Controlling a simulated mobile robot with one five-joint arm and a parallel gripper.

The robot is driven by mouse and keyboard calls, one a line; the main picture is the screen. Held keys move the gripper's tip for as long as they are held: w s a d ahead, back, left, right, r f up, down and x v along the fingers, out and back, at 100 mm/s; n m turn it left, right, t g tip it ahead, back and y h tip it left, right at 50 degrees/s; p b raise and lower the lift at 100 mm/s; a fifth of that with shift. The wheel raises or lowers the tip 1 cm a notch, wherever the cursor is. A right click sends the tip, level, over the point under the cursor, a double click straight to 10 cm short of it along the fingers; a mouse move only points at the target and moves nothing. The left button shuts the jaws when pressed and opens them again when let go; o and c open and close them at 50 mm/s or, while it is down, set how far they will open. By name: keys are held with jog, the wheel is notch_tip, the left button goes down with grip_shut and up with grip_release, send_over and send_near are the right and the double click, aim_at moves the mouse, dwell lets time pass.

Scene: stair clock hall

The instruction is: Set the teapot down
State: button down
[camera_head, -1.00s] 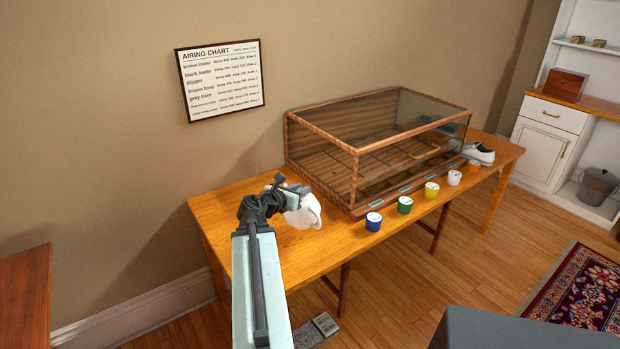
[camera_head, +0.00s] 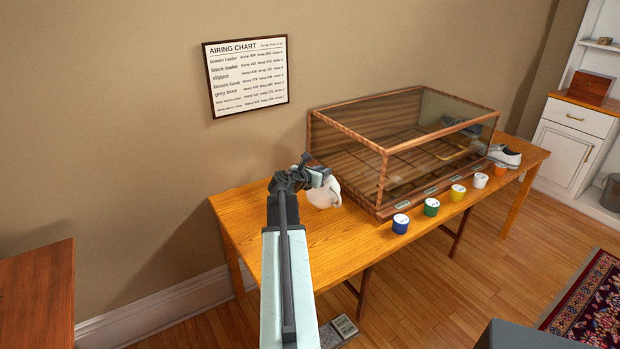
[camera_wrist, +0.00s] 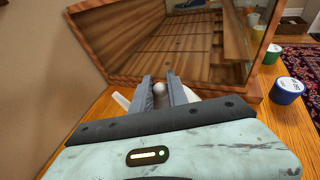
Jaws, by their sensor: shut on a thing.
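The white teapot (camera_head: 323,191) is at the left part of the wooden table (camera_head: 240,222), beside the left end of the glass-sided case. My gripper (camera_head: 318,176) is at the top of the teapot, shut on it. In the wrist view, my gripper (camera_wrist: 162,92) has its two fingers on either side of the teapot's round knob (camera_wrist: 159,88). Parts of the white body (camera_wrist: 122,100) show beside the fingers. The teapot looks upright, close over or on the table; I cannot tell whether its base touches the wood.
The wood-framed glass case (camera_head: 385,188) stands just right of the teapot. Several coloured pots, such as the blue one (camera_head: 400,224), line the table's front edge. A white shoe (camera_head: 508,157) is at the far right. The table's left end is clear.

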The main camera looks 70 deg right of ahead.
jog(key=shift+w+d, duration=0.1)
jog(key=shift+d, duration=0.3)
notch_tip(320, 180, down, 4)
jog(key=b, duration=0.4)
jog(key=shift+w+a+r, duration=0.1)
jog(key=shift+w+r, duration=0.1)
jog(key=shift+r, duration=0.05)
jog(key=c, duration=1.3)
grip_release()
